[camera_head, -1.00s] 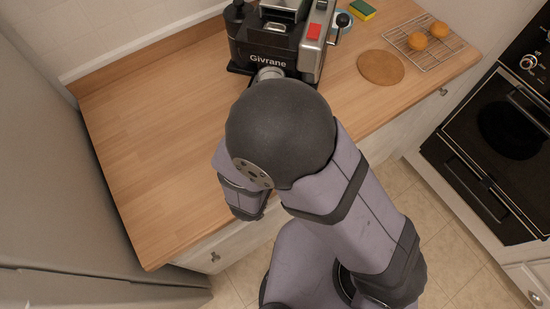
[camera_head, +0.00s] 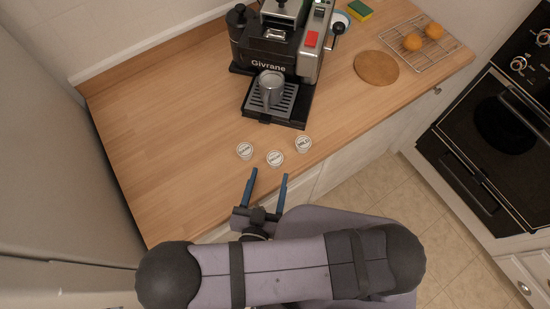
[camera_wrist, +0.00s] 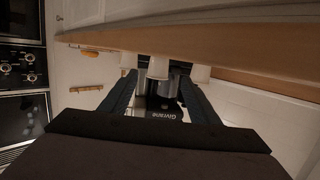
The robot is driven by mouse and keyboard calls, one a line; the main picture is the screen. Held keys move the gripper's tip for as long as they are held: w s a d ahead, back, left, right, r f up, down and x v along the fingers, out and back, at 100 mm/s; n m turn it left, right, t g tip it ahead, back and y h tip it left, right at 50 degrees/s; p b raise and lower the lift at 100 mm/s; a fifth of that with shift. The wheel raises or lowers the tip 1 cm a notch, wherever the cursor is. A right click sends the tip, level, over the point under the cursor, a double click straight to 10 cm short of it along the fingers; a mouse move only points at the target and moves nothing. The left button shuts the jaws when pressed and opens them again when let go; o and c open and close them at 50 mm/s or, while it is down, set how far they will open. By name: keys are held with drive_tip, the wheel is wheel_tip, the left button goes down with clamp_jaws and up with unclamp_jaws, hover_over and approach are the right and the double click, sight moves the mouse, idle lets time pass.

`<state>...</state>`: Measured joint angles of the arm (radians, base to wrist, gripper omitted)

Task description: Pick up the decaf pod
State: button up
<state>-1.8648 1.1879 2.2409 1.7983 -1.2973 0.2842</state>
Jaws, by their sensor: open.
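Three small white pods stand on the wooden counter in front of the coffee machine: a left pod (camera_head: 244,151), a middle pod (camera_head: 275,158) and a right pod (camera_head: 303,143). Their lid labels are too small to read, so I cannot tell which is decaf. My gripper (camera_head: 268,176) is open and empty, its blue fingers pointing at the pods from the counter's front edge. The middle pod is just beyond the fingertips. In the wrist view, which looks upside down, the middle pod (camera_wrist: 158,68) shows between the fingers, with the others to either side.
The coffee machine (camera_head: 270,67) stands behind the pods with a metal cup (camera_head: 270,88) on its drip tray (camera_head: 284,103). A round board (camera_head: 377,68), a wire rack (camera_head: 440,44) with oranges and a sponge (camera_head: 360,10) lie to the right. The left counter is clear.

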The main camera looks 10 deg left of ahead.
sight(274, 166)
drive_tip(key=shift+w+f, duration=0.2)
drive_tip(key=shift+w, duration=0.85)
drive_tip(key=shift+w, duration=0.1)
drive_tip(key=w, duration=0.2)
drive_tip(key=w+b, duration=0.1)
drive_tip(key=shift+w+d+f, duration=0.1)
drive_tip(key=shift+d+f, duration=0.05)
drive_tip(key=shift+d, duration=0.1)
drive_tip(key=shift+w+f, duration=0.15)
drive_tip(key=shift+w, duration=0.7)
drive_tip(key=c, duration=1.1)
